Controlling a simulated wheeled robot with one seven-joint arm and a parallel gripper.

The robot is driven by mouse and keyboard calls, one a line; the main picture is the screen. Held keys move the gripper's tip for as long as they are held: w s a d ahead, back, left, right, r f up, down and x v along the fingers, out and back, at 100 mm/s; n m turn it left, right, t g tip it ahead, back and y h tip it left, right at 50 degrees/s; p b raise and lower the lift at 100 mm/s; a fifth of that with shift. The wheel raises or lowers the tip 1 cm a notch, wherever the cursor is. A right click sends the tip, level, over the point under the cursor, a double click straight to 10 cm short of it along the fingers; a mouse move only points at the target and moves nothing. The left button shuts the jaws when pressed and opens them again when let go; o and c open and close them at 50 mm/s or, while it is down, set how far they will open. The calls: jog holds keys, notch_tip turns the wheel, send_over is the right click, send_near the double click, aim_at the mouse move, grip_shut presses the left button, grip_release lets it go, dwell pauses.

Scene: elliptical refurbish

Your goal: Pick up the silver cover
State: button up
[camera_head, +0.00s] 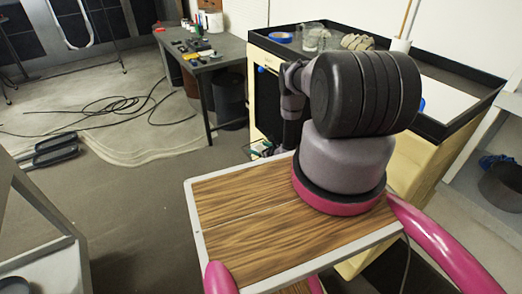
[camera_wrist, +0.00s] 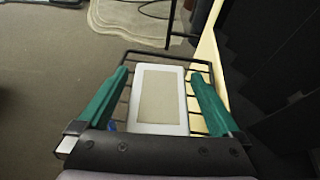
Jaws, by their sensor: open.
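A flat rectangular piece with a pale silver-white frame and a beige middle, which looks like the silver cover (camera_wrist: 158,128), lies on a black wire rack (camera_wrist: 190,58) in the wrist view. My gripper (camera_wrist: 158,74) is open, with one green finger on each side of the cover. Gaps show between both fingers and the cover, and I cannot tell how far above it they are. In the head view my arm hides most of the gripper; a bit of green shows low beside the cream cabinet (camera_head: 408,166). The cover cannot be made out there.
The cream cabinet's side runs close along the right of the rack. Its top holds glass jars (camera_head: 313,38) and blue tape (camera_head: 280,37). A grey table (camera_head: 225,53) with small items stands behind left. Black cables (camera_head: 130,105) lie on the floor; open floor spreads left.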

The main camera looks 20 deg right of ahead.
jog(key=shift+c, duration=0.3)
jog(key=c, duration=1.5)
